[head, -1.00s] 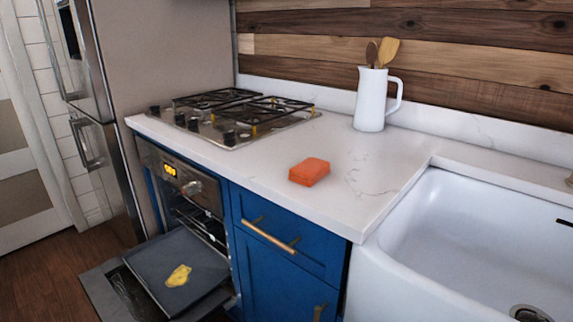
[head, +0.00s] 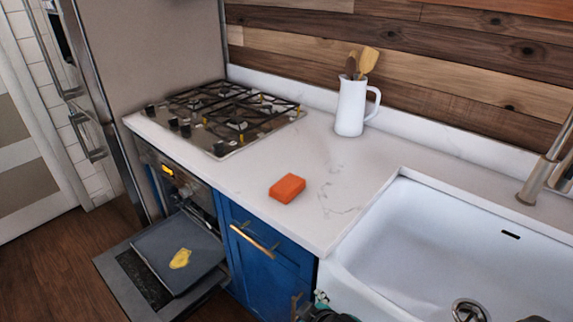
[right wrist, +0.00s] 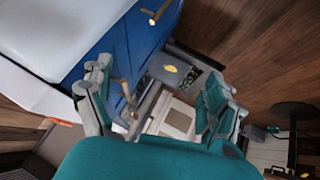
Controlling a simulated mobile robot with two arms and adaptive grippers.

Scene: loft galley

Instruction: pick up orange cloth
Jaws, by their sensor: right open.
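The orange cloth (head: 287,188) looks like a thick folded block. It lies flat on the white counter (head: 240,172), between the stove and the sink, near the front edge. Nothing touches it. My right gripper (right wrist: 155,106) is open in the right wrist view, its two fingers wide apart with nothing held between them. Behind the fingers are blue cabinet fronts and the floor. A small part of one of my grippers shows at the bottom edge of the head view, below the counter and clear of the cloth. My left gripper cannot be made out.
A gas stove (head: 222,115) is left of the cloth, and a white jug (head: 350,108) with wooden utensils stands behind it. A white sink (head: 445,235) is at right. The oven door (head: 128,270) hangs open, with a tray (head: 160,255) holding something yellow. Counter around the cloth is clear.

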